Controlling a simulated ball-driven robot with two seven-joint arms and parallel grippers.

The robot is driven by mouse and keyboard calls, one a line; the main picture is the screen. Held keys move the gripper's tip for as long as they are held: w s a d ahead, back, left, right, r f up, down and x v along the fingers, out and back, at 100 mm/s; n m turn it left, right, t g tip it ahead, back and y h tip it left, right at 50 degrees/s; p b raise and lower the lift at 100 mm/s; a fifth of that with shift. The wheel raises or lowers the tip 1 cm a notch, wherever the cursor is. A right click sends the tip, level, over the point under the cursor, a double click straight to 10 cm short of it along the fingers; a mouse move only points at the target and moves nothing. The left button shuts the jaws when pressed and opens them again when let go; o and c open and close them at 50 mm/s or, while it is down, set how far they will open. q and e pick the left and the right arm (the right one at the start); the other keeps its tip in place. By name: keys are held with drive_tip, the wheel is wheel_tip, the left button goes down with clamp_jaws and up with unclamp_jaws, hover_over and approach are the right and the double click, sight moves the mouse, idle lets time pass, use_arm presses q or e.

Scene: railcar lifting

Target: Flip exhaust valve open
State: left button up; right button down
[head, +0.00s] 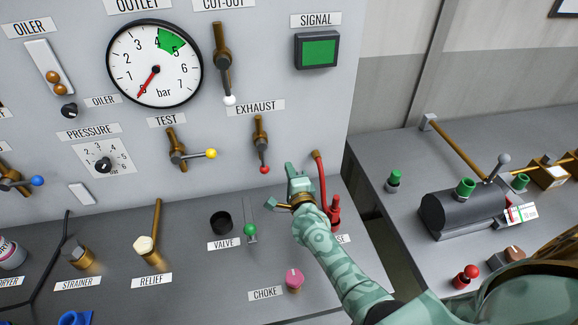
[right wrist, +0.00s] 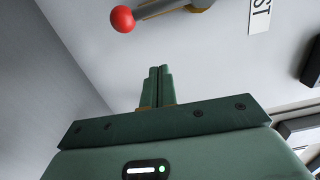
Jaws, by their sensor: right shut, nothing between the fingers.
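The exhaust valve (head: 261,132) is a brass fitting on the grey upright panel, under the EXHAUST label (head: 256,108). Its short grey lever points down and ends in a red ball (head: 264,169). My right gripper (head: 293,168) is shut and empty, just right of the red ball and apart from it. In the right wrist view the red ball (right wrist: 122,19) and its lever lie beyond the shut fingertips (right wrist: 159,70), up and to the left. My left gripper is not in view.
The test valve (head: 178,148) with a yellow ball is left of the exhaust valve. A red hose (head: 322,180) rises close to my right gripper. Below are a green-knobbed valve lever (head: 250,229) and a pink choke knob (head: 294,279). The gauge (head: 155,63) reads near zero.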

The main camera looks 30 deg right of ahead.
use_arm(q)
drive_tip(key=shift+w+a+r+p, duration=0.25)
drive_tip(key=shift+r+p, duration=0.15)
drive_tip(key=shift+p, duration=0.05)
use_arm(e)
drive_tip(key=a+v, duration=0.1)
drive_tip(key=v, duration=0.8)
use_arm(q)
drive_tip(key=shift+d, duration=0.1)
use_arm(e)
drive_tip(key=shift+w+d, duration=0.1)
